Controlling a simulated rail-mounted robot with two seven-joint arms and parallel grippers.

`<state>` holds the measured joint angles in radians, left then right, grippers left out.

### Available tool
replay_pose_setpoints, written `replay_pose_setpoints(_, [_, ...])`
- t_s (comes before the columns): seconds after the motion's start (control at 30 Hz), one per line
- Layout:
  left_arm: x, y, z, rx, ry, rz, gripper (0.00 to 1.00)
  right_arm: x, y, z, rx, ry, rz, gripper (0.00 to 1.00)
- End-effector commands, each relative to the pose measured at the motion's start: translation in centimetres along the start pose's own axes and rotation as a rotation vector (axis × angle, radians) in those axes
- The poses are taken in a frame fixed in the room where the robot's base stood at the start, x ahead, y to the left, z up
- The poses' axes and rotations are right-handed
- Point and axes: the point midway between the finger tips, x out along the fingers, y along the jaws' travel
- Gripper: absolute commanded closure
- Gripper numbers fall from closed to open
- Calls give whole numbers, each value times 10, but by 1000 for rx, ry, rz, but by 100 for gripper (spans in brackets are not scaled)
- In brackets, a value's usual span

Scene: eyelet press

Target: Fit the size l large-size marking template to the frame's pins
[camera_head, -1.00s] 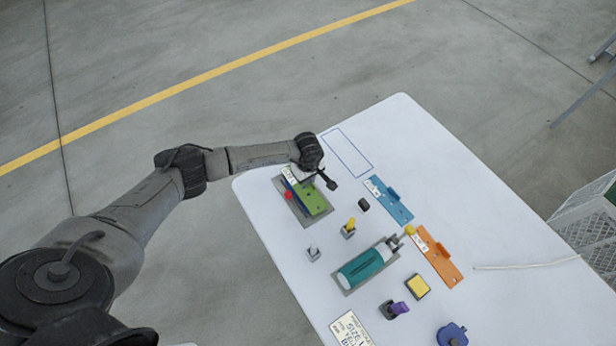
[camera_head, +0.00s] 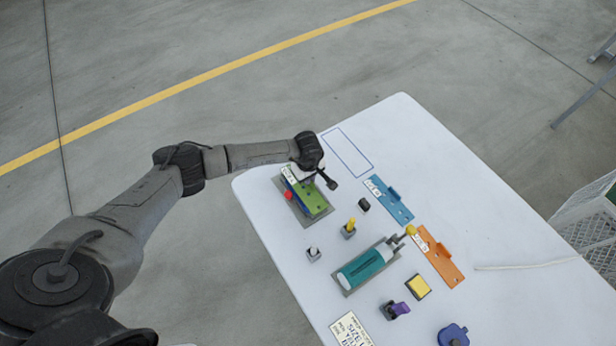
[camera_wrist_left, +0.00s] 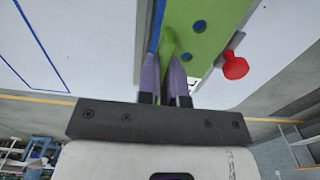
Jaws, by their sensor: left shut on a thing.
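The green marking template (camera_head: 314,203) lies over the grey frame (camera_head: 322,218) at the table's far left part. A blue strip shows along its edge in the head view. In the left wrist view the green template (camera_wrist_left: 208,25) shows two dark blue round spots, pins or holes, I cannot tell which. My left gripper (camera_head: 309,184) is shut on the template's upright green tab, between purple fingers (camera_wrist_left: 165,72). Whether the template sits fully down on the pins cannot be told. A red knob (camera_head: 288,196) stands at the frame's side. My right gripper is not in view.
A blue template (camera_head: 393,203) and an orange template (camera_head: 440,262) lie to the right. A teal device (camera_head: 366,268), a yellow pad (camera_head: 418,287), a purple-topped piece (camera_head: 397,310) and a printed card (camera_head: 350,331) lie nearer. An empty blue outline (camera_head: 347,153) marks the far table.

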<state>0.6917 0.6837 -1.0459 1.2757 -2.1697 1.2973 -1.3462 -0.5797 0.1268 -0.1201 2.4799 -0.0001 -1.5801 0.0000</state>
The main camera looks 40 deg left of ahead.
Motion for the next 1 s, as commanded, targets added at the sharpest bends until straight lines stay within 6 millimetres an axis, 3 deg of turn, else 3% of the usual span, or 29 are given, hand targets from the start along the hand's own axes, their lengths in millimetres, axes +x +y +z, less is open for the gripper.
replay_pose_setpoints(1.0, [4,0,0,0,-1,0,100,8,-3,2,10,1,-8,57])
